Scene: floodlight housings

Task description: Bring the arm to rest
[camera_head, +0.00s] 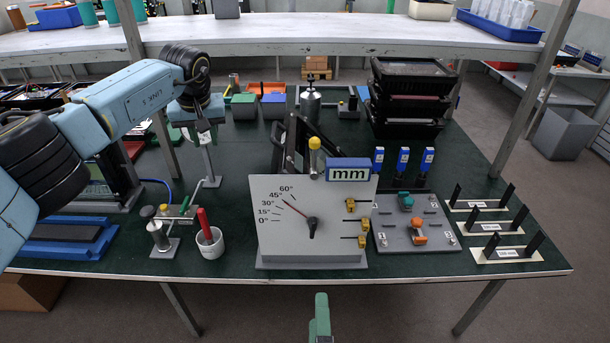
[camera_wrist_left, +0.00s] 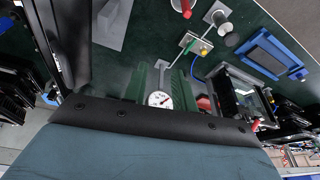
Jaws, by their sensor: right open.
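My left arm reaches in from the left in the head view. Its gripper (camera_head: 203,128) hangs over the table, just above a small post on a flat base (camera_head: 207,182). In the left wrist view its two green fingers (camera_wrist_left: 160,85) stand apart. A small round white dial (camera_wrist_left: 160,99) shows between them; I cannot tell whether they touch it. My right gripper (camera_head: 320,318) shows only as a green end at the bottom edge of the head view, in front of the table and clear of it. Its arm is out of frame.
A grey angle gauge board (camera_head: 280,240) stands at the table's front middle. A white cup (camera_head: 210,246) with a red handle is left of it; a grey plate with clamps (camera_head: 430,238) is right. Black housings (camera_head: 408,95) are stacked behind. A shelf (camera_head: 330,30) spans the back.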

